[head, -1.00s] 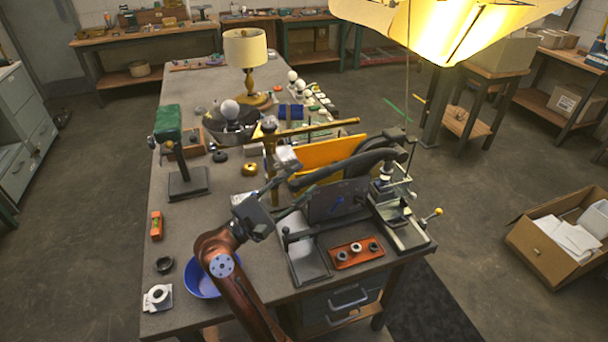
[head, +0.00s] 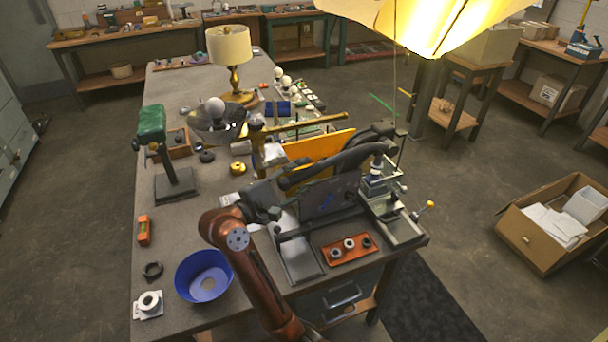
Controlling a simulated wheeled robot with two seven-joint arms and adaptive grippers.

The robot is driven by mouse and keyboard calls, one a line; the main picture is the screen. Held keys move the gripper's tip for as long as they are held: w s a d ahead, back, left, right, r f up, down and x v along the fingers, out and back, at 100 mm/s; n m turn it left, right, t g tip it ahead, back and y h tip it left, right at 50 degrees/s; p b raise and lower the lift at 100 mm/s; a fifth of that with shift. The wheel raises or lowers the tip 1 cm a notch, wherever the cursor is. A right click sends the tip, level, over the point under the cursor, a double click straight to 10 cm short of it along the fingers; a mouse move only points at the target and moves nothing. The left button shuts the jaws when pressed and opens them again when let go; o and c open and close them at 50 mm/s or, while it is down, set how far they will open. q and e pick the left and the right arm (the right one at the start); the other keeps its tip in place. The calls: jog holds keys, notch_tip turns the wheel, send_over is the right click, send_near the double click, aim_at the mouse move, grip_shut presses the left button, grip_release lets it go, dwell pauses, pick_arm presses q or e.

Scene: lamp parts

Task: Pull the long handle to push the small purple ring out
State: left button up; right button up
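A pale grey block sits beside the post. My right gripper (head: 264,198), dark grey at the end of my copper-brown arm, is in front of and below the post, apart from the long handle. Its fingers are foreshortened and blend into dark parts behind, so its opening is unclear. I cannot make out a small purple ring. My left gripper is out of view.
A blue bowl (head: 204,277) sits at the bench's front left. A green-topped stand (head: 176,183) is left of the post. A black wheel machine with a yellow panel (head: 318,147) and an orange tray (head: 349,248) are to the right.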

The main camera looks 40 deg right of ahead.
grip_shut()
dwell(0.4)
dwell(0.5)
